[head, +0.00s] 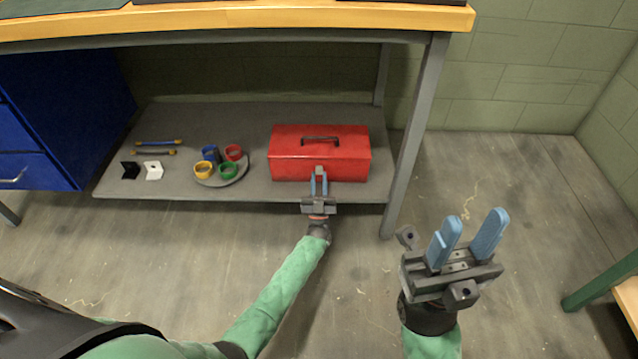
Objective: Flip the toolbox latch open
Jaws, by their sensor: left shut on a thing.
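A red toolbox (345,152) with a black lid handle sits closed on the lower shelf of the workbench. My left gripper (319,176) reaches in to the middle of the toolbox's front face, where a small grey latch (319,169) shows between its blue fingers. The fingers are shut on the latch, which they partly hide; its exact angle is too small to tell. My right gripper (468,238) is open and empty, held above the floor at the right, well apart from the toolbox.
The lower shelf (250,186) also bears a round tray (204,183) with coloured rings, black and white brackets (153,170) and rod-like tools (158,142). A table leg (412,140) stands right of the toolbox. The wooden tabletop (240,16) overhangs the shelf.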

